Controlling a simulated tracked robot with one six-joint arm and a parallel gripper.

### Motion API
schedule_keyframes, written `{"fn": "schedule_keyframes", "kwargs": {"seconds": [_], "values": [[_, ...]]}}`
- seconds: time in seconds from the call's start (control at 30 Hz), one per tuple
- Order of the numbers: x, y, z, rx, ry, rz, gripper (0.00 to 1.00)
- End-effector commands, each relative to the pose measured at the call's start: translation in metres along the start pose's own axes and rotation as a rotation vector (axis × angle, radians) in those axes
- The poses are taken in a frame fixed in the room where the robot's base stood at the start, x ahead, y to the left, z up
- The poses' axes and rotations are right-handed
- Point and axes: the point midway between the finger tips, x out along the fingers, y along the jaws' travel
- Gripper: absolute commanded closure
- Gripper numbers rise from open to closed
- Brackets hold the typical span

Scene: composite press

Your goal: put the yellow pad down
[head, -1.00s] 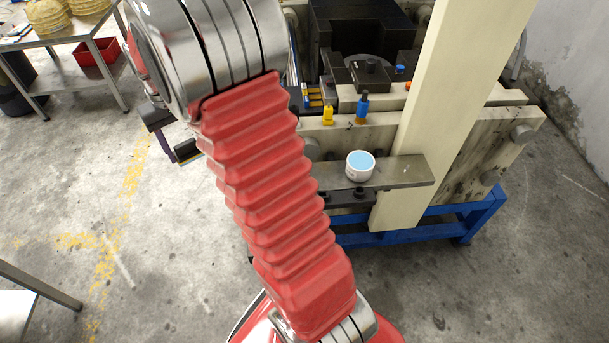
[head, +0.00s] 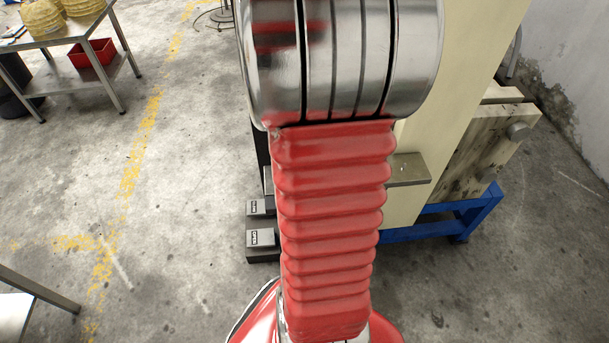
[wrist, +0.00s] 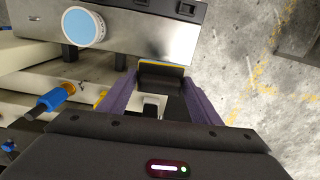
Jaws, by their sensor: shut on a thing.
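My gripper (wrist: 162,88) shows in the wrist view as two purple fingers. They are shut on the yellow pad (wrist: 162,76), which shows as a dark block with a thin yellow edge at the fingertips. The pad is close to the near edge of a metal shelf (wrist: 145,38); I cannot tell whether it touches it. In the head view my arm hides the gripper and the pad, and only the right end of the shelf (head: 409,169) shows.
A white round container with a blue top (wrist: 83,27) stands on the shelf. A blue-handled part (wrist: 55,98) is at left in the wrist view. A cream upright (head: 455,110) rises beside the shelf. Two labelled dark blocks (head: 260,238) sit low beside my arm.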

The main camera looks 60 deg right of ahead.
Motion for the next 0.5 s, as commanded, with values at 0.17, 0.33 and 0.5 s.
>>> {"fn": "schedule_keyframes", "kwargs": {"seconds": [0.17, 0.33, 0.5], "values": [[-0.001, 0.029, 0.027, 0.059, 0.001, 0.0, 0.69], [0.007, 0.029, 0.045, 0.053, 0.0, 0.0, 0.69], [0.01, 0.028, 0.05, 0.044, 0.0, 0.0, 0.69]]}}
